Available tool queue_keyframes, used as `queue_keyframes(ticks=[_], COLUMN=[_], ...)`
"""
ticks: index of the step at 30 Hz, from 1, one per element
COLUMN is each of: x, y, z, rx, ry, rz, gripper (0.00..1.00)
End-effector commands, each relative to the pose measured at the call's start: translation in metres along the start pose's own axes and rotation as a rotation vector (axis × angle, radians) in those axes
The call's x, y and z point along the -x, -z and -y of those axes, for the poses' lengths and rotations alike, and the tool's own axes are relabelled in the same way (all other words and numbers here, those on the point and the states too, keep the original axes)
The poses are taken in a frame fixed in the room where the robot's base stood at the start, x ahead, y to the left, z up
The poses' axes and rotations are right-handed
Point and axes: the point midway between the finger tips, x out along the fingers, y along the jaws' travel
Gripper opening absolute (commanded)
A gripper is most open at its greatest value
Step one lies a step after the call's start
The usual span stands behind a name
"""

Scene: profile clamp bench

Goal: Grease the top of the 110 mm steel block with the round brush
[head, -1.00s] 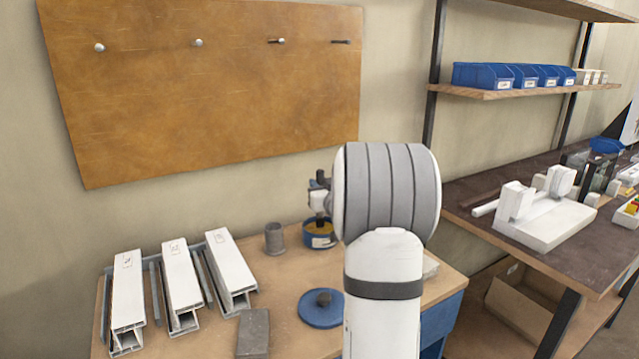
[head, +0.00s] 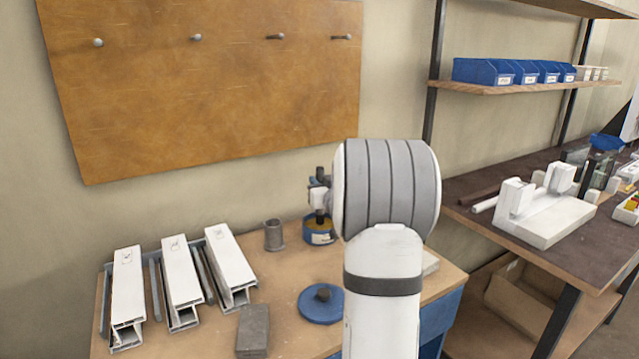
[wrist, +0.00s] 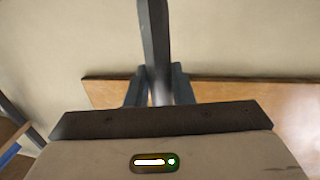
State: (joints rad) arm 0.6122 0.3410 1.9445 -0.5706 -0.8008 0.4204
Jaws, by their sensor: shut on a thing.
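My gripper (head: 319,198) is shut on a dark upright rod, which I take to be the round brush (head: 320,174). In the wrist view the brush (wrist: 154,40) runs between the two dark fingers. My gripper is over the blue tin (head: 315,239) with yellowish grease inside. The brush's lower end is at the tin's opening; I cannot tell whether it touches the grease. A plain grey block (head: 253,331), probably the steel block, lies at the front of the bench, left of and nearer than my gripper. Its top is bare grey. My arm hides part of the tin's right side.
Three white profiles (head: 181,275) lie in a rack on the left. A grey cup (head: 274,236) stands left of the tin. A blue disc with a dark knob (head: 321,305) lies before the tin. A wooden board with pegs (head: 200,90) hangs behind. A dark bench (head: 590,245) is right.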

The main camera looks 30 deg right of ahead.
Motion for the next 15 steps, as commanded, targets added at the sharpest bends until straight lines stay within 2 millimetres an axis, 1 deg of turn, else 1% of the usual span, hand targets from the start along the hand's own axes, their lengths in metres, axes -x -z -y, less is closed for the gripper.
queue_keyframes(ticks=[15], x=[0.0000], y=[-0.0070], z=[-0.0001], rx=[0.000], ry=[0.000], rz=[0.000], gripper=[0.00])
